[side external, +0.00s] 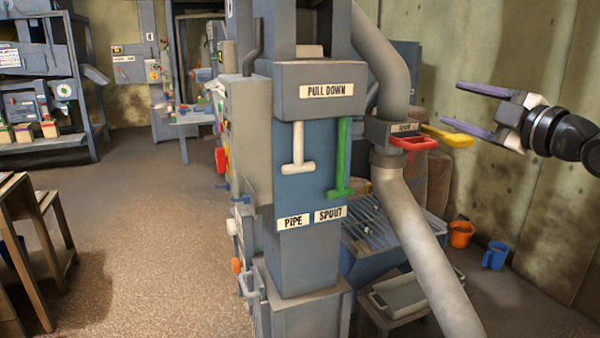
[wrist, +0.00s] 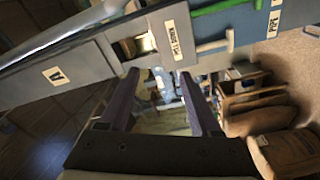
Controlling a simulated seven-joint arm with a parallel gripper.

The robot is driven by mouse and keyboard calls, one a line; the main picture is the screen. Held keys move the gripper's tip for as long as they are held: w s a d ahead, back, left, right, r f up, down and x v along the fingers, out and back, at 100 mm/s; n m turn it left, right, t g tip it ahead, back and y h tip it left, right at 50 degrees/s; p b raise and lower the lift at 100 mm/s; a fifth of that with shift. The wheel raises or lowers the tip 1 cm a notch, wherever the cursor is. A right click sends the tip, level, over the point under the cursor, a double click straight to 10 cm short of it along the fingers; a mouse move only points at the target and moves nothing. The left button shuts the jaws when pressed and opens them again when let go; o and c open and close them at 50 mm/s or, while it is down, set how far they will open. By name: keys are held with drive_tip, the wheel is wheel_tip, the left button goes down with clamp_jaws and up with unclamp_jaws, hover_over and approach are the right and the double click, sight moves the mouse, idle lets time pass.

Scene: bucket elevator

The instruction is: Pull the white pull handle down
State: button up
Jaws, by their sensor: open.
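The white pull handle (side external: 297,150) is an upside-down T that hangs below the PULL DOWN box (side external: 325,92) on the blue column. In the wrist view the column lies sideways, and the white handle (wrist: 214,46) shows beyond my fingers, up and to the right. A longer green handle (side external: 341,160) hangs just right of the white one; it also shows in the wrist view (wrist: 215,7). My gripper (side external: 452,107) is open and empty, well to the right of the column and apart from both handles. Its two purple fingers show in the wrist view (wrist: 159,74).
A red handle (side external: 413,143) and a yellow handle (side external: 450,135) stick out from the grey pipe (side external: 412,230), near my lower finger in the picture. PIPE (side external: 293,222) and SPOUT (side external: 330,214) labels sit below the handles. Orange (side external: 461,234) and blue (side external: 494,256) buckets stand on the floor.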

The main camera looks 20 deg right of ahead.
sight(292, 172)
drive_tip(key=w+a+f+n+t+y, duration=0.1)
drive_tip(key=w+a+f+n+y, duration=0.2)
drive_tip(key=w, duration=0.6)
drive_tip(key=w+a+f+n+t+y, duration=0.1)
drive_tip(key=w+a+f+n+y, duration=0.1)
drive_tip(key=w+a+n, duration=0.45)
drive_tip(key=w+a+f+g+y, duration=0.1)
drive_tip(key=w+f, duration=0.4)
drive_tip(key=f, duration=0.5)
drive_tip(key=w+a+f+g, duration=0.1)
drive_tip(key=w+f, duration=0.4)
drive_tip(key=f, duration=0.6)
drive_tip(key=shift+m, duration=0.25)
drive_tip(key=x, duration=1.3)
drive_tip(key=shift+a+r, duration=0.1)
drive_tip(key=shift+w, duration=0.1)
clamp_jaws()
